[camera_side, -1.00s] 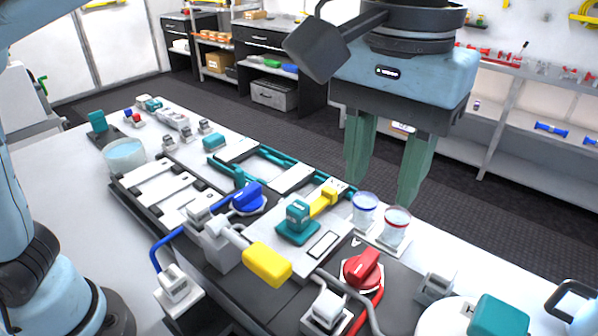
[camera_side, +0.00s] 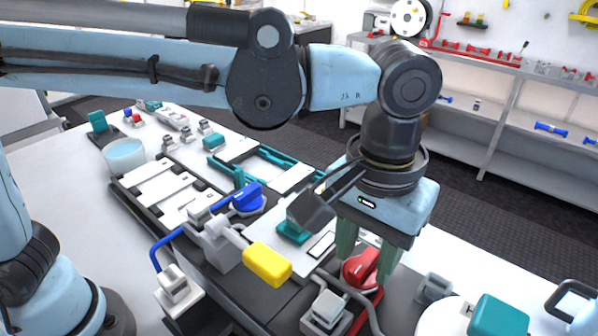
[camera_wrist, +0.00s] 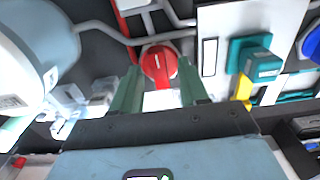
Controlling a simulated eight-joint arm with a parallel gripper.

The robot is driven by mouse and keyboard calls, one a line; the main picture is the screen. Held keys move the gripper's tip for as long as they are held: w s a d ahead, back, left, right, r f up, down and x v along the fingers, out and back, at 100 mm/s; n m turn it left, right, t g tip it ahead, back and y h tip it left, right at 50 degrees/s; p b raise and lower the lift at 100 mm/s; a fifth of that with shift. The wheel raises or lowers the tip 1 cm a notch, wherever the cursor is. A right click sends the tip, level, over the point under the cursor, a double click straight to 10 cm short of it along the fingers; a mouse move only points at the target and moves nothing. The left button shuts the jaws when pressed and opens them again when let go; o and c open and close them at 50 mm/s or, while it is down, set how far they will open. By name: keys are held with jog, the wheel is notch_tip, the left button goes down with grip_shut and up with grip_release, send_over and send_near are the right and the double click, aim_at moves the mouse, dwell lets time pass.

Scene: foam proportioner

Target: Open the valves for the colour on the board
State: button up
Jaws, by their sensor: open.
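A red valve knob (camera_side: 362,267) sits on the dark panel; in the wrist view the knob (camera_wrist: 159,64) shows round with a raised grip bar. My gripper (camera_side: 367,263) is open and low over it, pointing down, with one green finger on each side. In the wrist view the knob lies between the fingertips, and contact cannot be told. A blue valve (camera_side: 245,199) stands further left, its handle over a round base. The board's colour mark cannot be read.
A white fitting (camera_side: 326,311) stands close in front, and a white round container with a teal block (camera_side: 498,316) stands at the right. A clear cup (camera_side: 124,155) stands far left.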

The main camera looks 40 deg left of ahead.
jog(key=shift+f, duration=0.2)
grip_shut()
